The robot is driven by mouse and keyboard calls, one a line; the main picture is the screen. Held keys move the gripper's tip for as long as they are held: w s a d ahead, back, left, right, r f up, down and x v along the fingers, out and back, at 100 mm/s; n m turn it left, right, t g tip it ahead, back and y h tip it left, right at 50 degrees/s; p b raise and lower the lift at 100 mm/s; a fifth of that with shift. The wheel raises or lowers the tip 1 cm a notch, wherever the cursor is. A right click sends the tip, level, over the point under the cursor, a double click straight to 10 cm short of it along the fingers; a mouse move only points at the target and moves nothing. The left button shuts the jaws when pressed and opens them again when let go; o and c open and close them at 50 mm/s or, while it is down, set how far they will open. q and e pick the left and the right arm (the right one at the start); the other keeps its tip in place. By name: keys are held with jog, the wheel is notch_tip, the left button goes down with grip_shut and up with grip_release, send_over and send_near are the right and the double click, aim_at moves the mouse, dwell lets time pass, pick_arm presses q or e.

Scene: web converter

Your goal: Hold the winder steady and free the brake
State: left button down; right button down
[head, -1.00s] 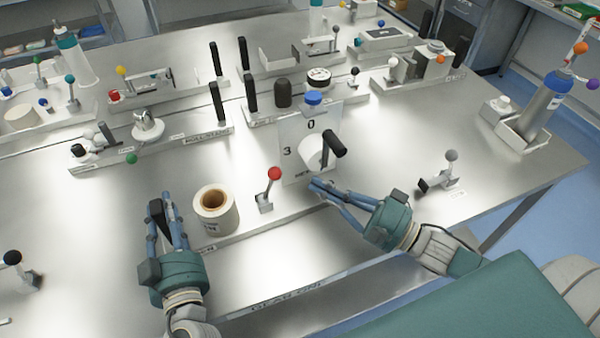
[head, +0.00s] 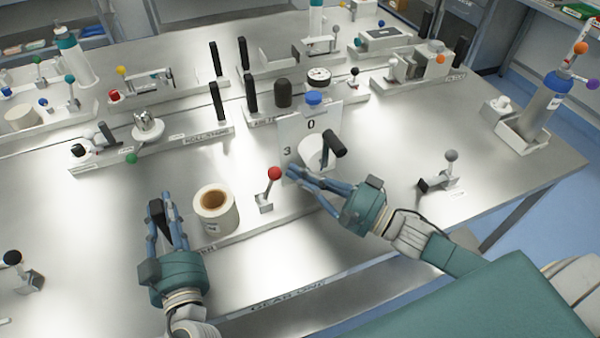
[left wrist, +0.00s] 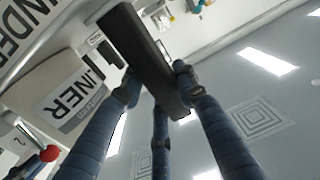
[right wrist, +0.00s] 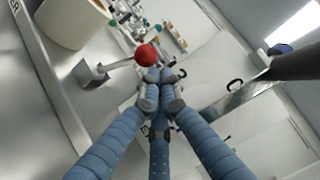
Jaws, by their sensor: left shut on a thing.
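The winder is a low base (head: 262,229) carrying a roll with a brown core (head: 213,207), a red-ball lever (head: 274,174) and an upright plate with a black crank. My left gripper (head: 162,208) is shut on a black upright handle (left wrist: 140,55) at the left end of the base. A "LINER" label shows beside it in the left wrist view. My right gripper (head: 290,172) has its fingertips drawn together, empty, just right of the red ball. In the right wrist view the ball (right wrist: 147,55) is just beyond the fingertips; I cannot tell whether they touch.
The numbered plate (head: 290,130) with its black crank (head: 334,144) stands close behind my right fingers. A grey-ball lever (head: 451,157) stands to the right. Other stations fill the back of the table. The front strip of bare metal is clear.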

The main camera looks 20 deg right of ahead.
jog(key=shift+a+r+n, duration=0.2)
jog(key=shift+a+n, duration=0.05)
jog(key=shift+n, duration=0.05)
jog(key=shift+a+r+n+g, duration=0.2)
jog(key=shift+r+n+g, duration=0.05)
jog(key=shift+n+g, duration=0.05)
jog(key=a+r+n+g+h, duration=0.1)
jog(key=a+r+n, duration=0.1)
jog(key=a, duration=0.5)
jog(key=shift+s+a+r+n, duration=0.2)
jog(key=shift+s+n, duration=0.05)
jog(key=shift+n, duration=0.05)
dwell(0.3)
jog(key=shift+g+h, duration=0.3)
jog(key=shift+s+f, duration=0.1)
jog(key=r+v, duration=0.1)
jog(key=v, duration=0.9)
jog(key=shift+a+r, duration=0.3)
jog(key=shift+a, duration=0.05)
